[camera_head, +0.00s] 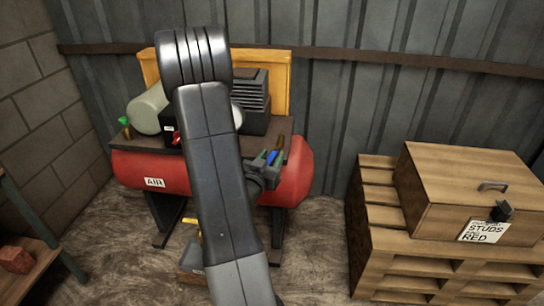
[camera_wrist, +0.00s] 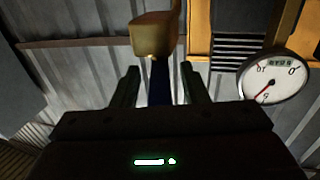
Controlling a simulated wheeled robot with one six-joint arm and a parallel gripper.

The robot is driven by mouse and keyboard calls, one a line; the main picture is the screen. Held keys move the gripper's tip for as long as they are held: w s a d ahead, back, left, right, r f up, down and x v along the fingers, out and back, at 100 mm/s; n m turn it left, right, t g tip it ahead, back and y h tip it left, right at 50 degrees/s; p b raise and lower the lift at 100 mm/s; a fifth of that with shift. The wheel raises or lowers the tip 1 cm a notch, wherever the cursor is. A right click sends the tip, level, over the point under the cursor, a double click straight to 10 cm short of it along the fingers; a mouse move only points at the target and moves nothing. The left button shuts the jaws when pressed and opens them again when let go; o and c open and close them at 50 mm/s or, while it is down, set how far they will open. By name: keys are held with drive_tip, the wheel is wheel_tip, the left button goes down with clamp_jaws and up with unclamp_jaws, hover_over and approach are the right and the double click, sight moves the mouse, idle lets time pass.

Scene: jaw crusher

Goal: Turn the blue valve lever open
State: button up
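The blue valve lever (camera_wrist: 159,82) stands between the two fingers of my gripper (camera_wrist: 159,86) in the wrist view. A strip of space shows on each side of it, so the fingers are apart and do not grip it. The brass valve body (camera_wrist: 152,36) is just beyond the lever. In the head view, the blue lever (camera_head: 272,158) is a small patch at the right part of the red air tank (camera_head: 290,170). My gripper (camera_head: 266,168) is right at it, partly hidden behind my arm.
A round white gauge (camera_wrist: 274,78) with a red needle is right of my gripper. The compressor's red tank has an AIR label (camera_head: 155,182). A wooden box (camera_head: 465,175) sits on pallets (camera_head: 420,265) at right. A corrugated wall (camera_head: 400,100) stands behind.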

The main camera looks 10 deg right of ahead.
drive_tip(key=shift+w+d, duration=0.3)
drive_tip(key=shift+w, duration=0.3)
clamp_jaws()
